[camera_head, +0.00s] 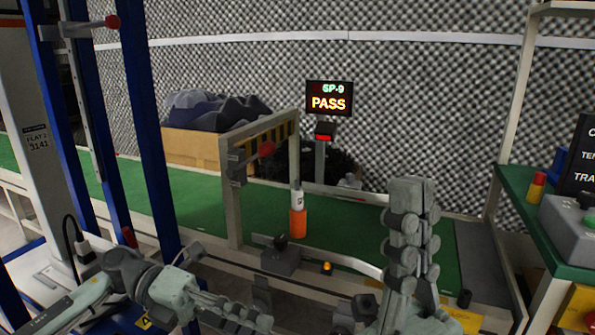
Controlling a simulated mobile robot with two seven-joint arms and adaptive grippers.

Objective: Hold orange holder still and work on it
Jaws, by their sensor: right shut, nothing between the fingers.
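The orange holder (297,224) stands upright on the green conveyor belt near the middle of the head view. A white tube-like item (297,197) with a dark mark stands upright in it. My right gripper (411,190) points up, to the right of the holder and apart from it in the picture. Its fingers are shut with nothing between them. My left gripper (258,322) is low in the view, below and left of the holder. Its fingers are partly cut off by the bottom edge, and I cannot tell whether they are open. Neither gripper appears to touch the holder.
A gate frame (232,200) stands over the green belt (190,205), left of the holder. A grey box with a black knob (280,258) and an amber light (326,268) sit on the front edge. A green side table (530,210) is at right.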

